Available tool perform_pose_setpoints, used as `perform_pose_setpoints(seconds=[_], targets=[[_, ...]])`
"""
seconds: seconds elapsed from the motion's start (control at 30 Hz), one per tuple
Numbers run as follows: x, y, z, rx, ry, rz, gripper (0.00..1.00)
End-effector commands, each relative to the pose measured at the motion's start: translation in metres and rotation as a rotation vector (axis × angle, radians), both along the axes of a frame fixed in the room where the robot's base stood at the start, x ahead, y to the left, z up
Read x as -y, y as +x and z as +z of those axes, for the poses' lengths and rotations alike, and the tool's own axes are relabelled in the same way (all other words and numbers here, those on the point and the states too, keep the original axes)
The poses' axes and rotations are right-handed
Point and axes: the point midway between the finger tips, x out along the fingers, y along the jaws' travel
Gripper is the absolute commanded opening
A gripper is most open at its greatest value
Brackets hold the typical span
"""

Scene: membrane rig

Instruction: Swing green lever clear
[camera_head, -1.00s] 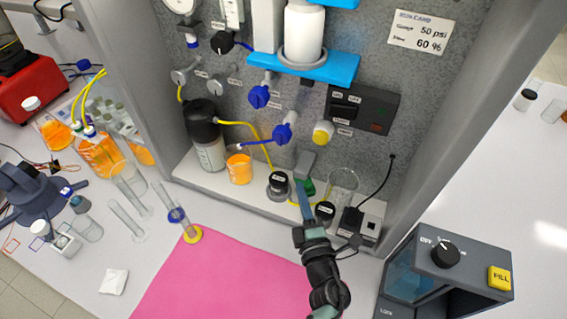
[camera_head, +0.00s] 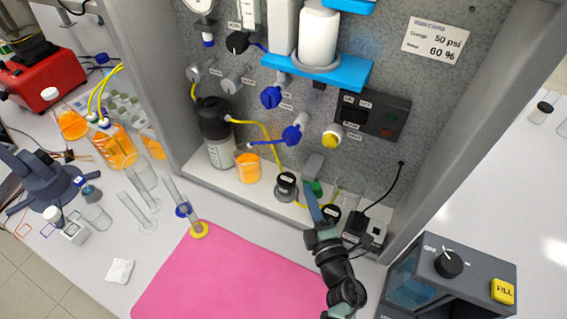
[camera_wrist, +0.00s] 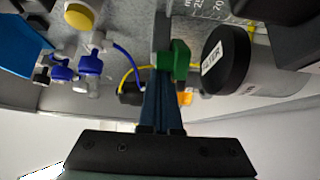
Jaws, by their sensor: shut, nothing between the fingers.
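The green lever (camera_head: 315,188) is low on the rig, just below a grey block on the grey panel. It also shows in the wrist view (camera_wrist: 181,60) as a green block just beyond my fingertips. My gripper (camera_head: 309,190) reaches up from the front with its blue fingers beside the lever, at its left in the head view. In the wrist view my fingers (camera_wrist: 163,82) are together and empty, with the tips close to the lever's left side. I cannot tell whether they touch it. The fingers partly hide the lever in the head view.
Black-capped vessels (camera_head: 287,181) stand left and right of the lever. Yellow tubing (camera_head: 264,136) runs near it. An orange-filled beaker (camera_head: 247,167) is further left. A black cable (camera_head: 388,188) hangs to the right.

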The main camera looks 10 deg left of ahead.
Motion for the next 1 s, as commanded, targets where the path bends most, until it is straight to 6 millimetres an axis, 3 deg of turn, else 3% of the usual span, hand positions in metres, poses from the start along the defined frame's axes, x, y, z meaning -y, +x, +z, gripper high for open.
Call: perform_pose_setpoints(seconds=[0.03,0.37,0.8,1.0], targets=[[0.024,0.009,0.009,0.012,0.003,-0.063,0.00],[0.028,-0.001,0.008,0.012,0.002,-0.061,0.00],[0.050,-0.087,0.001,0.006,-0.004,-0.019,0.00],[0.056,-0.112,0.001,0.005,-0.004,-0.005,0.00]])
